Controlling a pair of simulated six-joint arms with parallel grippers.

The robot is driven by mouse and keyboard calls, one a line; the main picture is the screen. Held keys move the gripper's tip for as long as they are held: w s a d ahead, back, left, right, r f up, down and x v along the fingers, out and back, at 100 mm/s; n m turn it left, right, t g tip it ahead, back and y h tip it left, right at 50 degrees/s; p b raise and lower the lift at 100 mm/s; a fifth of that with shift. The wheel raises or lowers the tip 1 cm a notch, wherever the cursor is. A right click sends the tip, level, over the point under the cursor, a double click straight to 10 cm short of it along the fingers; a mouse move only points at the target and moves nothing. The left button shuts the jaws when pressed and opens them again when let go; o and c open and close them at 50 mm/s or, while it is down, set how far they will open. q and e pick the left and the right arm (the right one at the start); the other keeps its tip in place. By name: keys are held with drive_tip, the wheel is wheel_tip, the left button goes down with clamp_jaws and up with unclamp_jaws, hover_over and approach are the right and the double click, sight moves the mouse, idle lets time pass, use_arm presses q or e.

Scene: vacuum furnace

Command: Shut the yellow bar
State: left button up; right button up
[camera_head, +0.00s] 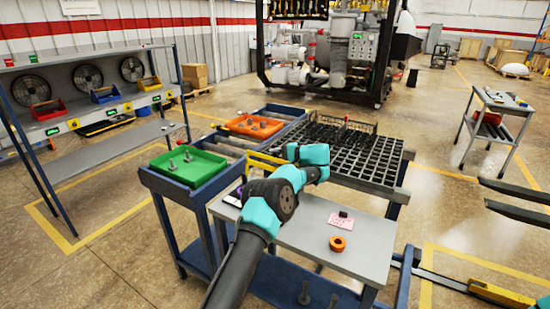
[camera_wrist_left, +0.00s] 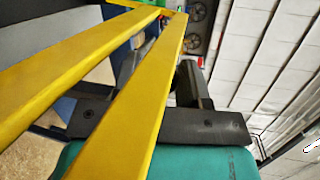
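The yellow bar (camera_head: 262,158) shows in the head view as a short yellow strip at the near edge between the roller table and the black grid rack, partly hidden by my left arm. In the left wrist view two long yellow rails (camera_wrist_left: 140,95) cross close in front of the camera and meet near the top. My left gripper is beside the bar; one dark finger (camera_wrist_left: 190,85) shows behind the rails. The rails hide much of the gripper, so its opening and any contact are unclear. My right gripper is out of view.
A green tray (camera_head: 188,178) and an orange tray (camera_head: 254,136) sit on the roller table. The black grid rack (camera_head: 370,160) stands at right. A grey side table (camera_head: 360,262) with an orange ring (camera_head: 337,243) is in front. Dark forks (camera_head: 520,188) jut in at right.

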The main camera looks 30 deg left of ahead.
sight(266, 161)
use_arm(q)
clamp_jaws()
drive_tip(key=shift+s, duration=0.15)
drive_tip(key=shift+s+r, duration=0.3)
drive_tip(key=shift+s, duration=0.2)
drive_tip(key=shift+s+r, duration=0.15)
drive_tip(key=shift+s, duration=0.15)
drive_tip(key=shift+s+a+r+n+t+h, duration=0.15)
drive_tip(key=shift+s+n+t, duration=0.15)
drive_tip(key=shift+s+n, duration=0.35)
drive_tip(key=shift+s+d+r+n+t+h, duration=0.15)
drive_tip(key=shift+s+n+t, duration=0.15)
drive_tip(key=shift+s+n, duration=0.3)
drive_tip(key=shift+s+a+f+n+t, duration=0.15)
drive_tip(key=shift+s+n+t, duration=0.35)
drive_tip(key=shift+s+n, duration=0.6)
drive_tip(key=shift+s, duration=0.1)
